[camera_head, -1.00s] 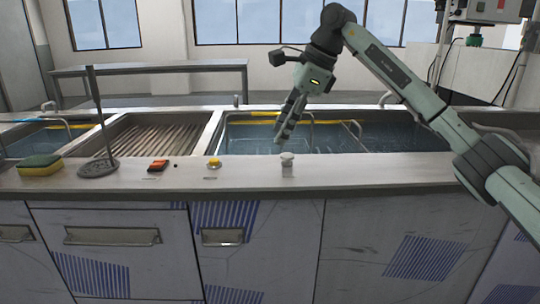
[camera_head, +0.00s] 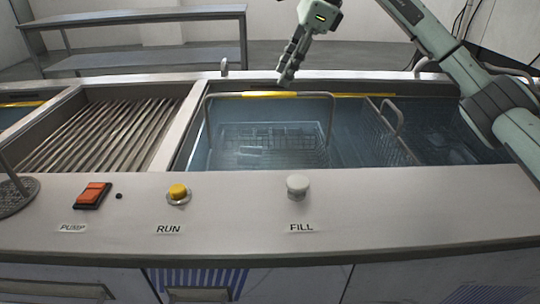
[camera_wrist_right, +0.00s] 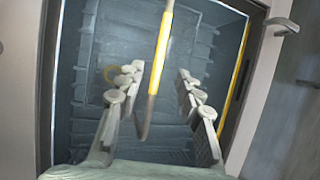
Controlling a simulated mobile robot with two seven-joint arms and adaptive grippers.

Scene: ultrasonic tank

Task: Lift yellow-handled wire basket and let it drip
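The wire basket (camera_head: 262,146) sits low in the blue tank, seemingly under water. Its tall wire handle has a yellow grip (camera_head: 269,94) along the top. My right gripper (camera_head: 287,78) comes down from above, with its fingers near the yellow grip. In the right wrist view, the gripper (camera_wrist_right: 163,103) is open, with two separate fingers on either side of the handle (camera_wrist_right: 160,55). The handle's bar passes between them, and neither finger visibly clamps it. My left gripper is out of view.
A ribbed drain area (camera_head: 108,132) lies left of the tank. Another wire rack or basket (camera_head: 385,128) stands at the tank's right. The front panel carries an orange pump switch (camera_head: 93,195), a yellow run button (camera_head: 178,193) and a white fill knob (camera_head: 298,185).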

